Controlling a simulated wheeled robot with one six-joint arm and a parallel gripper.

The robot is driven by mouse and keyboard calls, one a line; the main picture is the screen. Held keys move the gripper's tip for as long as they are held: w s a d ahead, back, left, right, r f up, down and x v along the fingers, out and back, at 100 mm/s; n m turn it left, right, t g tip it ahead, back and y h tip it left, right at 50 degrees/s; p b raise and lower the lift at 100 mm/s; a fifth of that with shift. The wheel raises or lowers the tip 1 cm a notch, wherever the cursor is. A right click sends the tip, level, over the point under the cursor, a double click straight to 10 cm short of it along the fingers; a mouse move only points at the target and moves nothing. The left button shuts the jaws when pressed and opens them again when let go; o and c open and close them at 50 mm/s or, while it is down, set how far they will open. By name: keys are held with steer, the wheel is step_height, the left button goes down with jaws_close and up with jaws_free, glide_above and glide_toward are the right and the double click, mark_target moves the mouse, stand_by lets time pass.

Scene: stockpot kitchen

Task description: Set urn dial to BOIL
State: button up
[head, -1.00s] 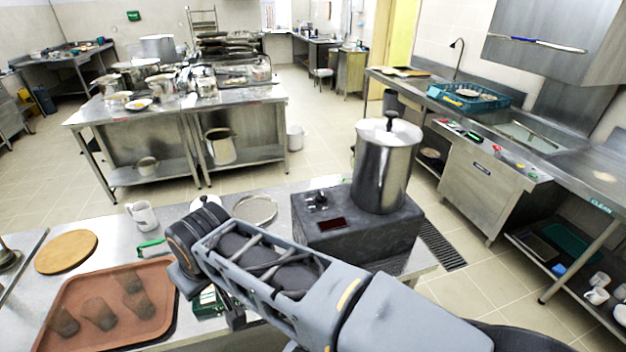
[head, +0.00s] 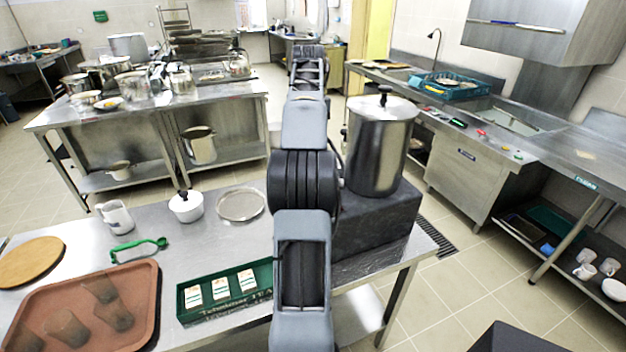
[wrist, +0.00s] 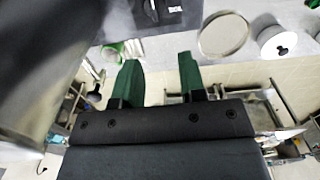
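The urn is a tall steel pot with a lid (head: 378,145) on a dark base box (head: 378,218) at the right end of the near table. My arm crosses in front of the base's left part in the head view and hides the dial there. In the wrist view the dark base (wrist: 185,14) shows at the top edge, with a dial (wrist: 150,9) partly cut off by the frame. My gripper (wrist: 159,76) has two green fingers spread apart with nothing between them. The fingers are apart from the dial. The dial's setting cannot be read.
On the table are a round metal plate (head: 241,204), a white lidded pot (head: 186,206), a white jug (head: 115,217), a green-handled item (head: 138,249), a green box (head: 224,288) and a brown tray (head: 140,318). Open floor lies behind the table.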

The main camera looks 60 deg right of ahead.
steer(key=f+b, duration=0.1)
steer(key=f, duration=0.8)
steer(key=f+b, duration=0.1)
steer(key=f, duration=0.4)
steer(key=shift+s+d+b, duration=0.3)
steer(key=shift+d, duration=0.05)
jaws_close()
